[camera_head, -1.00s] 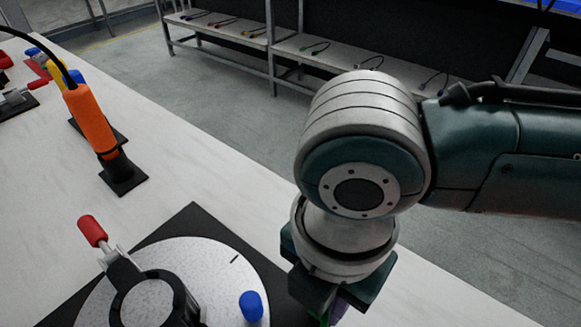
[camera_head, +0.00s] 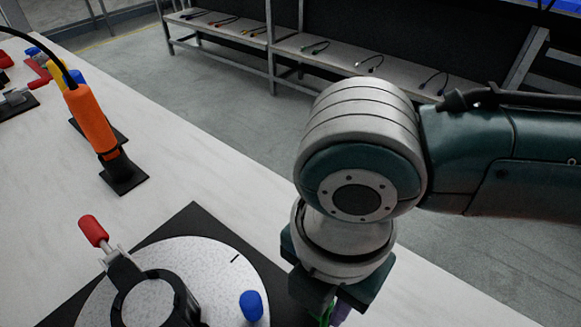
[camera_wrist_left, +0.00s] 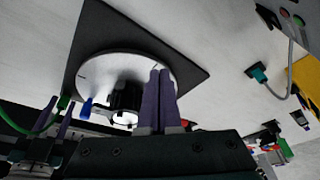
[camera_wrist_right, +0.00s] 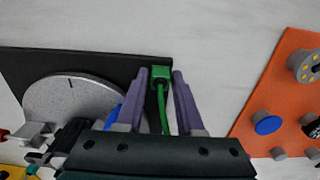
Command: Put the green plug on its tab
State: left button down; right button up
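The green plug (camera_wrist_right: 161,75) shows in the right wrist view between the fingertips of my right gripper (camera_wrist_right: 160,74), at the edge of the black mat. Light gaps show on both sides of it, so this gripper looks open around it. Its green cable (camera_wrist_right: 163,110) runs back between the fingers. The plug also shows in the left wrist view (camera_wrist_left: 64,103) beside the right fingers. In the head view my right gripper (camera_head: 332,312) is mostly cut off. My left gripper (camera_wrist_left: 160,72) is shut and empty above the round plate. I cannot make out the tab.
A speckled round plate (camera_head: 215,270) with a red-handled clamp (camera_head: 93,231) and a blue knob (camera_head: 251,304) lies on the black mat (camera_head: 195,215). An orange tool (camera_head: 90,118) stands farther left. An orange board (camera_wrist_right: 285,90) lies right of the right gripper.

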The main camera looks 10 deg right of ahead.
dwell(0.3)
jog(key=o, duration=0.6)
jog(key=shift+c, duration=0.2)
notch_tip(320, 180, up, 10)
jog(key=p, duration=0.2)
jog(key=shift+p, duration=0.35)
